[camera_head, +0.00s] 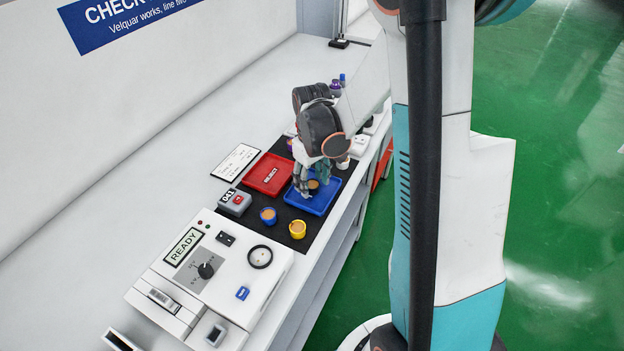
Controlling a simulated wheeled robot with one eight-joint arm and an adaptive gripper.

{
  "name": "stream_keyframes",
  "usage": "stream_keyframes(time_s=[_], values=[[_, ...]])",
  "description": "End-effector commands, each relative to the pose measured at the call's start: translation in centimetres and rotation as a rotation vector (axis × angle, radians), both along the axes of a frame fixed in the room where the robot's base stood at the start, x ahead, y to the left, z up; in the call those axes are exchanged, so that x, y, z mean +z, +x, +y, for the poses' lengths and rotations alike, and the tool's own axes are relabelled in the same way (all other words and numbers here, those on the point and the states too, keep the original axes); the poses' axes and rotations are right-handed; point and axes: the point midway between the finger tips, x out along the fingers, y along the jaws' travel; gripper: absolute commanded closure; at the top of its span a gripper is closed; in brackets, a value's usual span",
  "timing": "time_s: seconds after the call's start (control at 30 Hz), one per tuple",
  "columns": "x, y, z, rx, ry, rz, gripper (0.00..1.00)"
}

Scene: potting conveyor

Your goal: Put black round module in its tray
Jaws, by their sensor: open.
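A round module (313,186) with a brown top and what looks like a dark side stands in the blue tray (321,206). My gripper (304,186) points down over this tray. Its fingers are open and close beside the module, and I cannot tell whether they touch it. The fingers and wrist hide part of the module and the back of the tray. The red tray (263,187) marked REJECT lies just left of the blue one and looks empty.
A blue round module (268,215) and a yellow one (297,229) stand on the black mat in front of the trays. A grey box (234,202) marked 041 is at left. A white tester (183,292) reading READY fills the near bench. Small items stand behind my wrist.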

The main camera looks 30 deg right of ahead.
Motion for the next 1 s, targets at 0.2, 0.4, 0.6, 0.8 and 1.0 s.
stream_keyframes(time_s=[0.2,0.4,0.6,0.8,1.0], values=[[4.0,0.0,0.0,0.000,0.000,0.000,0.49],[8.2,0.0,0.0,0.000,0.000,0.000,0.49],[11.0,0.0,0.0,0.000,0.000,0.000,0.49],[12.0,0.0,0.0,0.000,0.000,0.000,0.49],[12.0,0.0,0.0,0.000,0.000,0.000,0.49]])
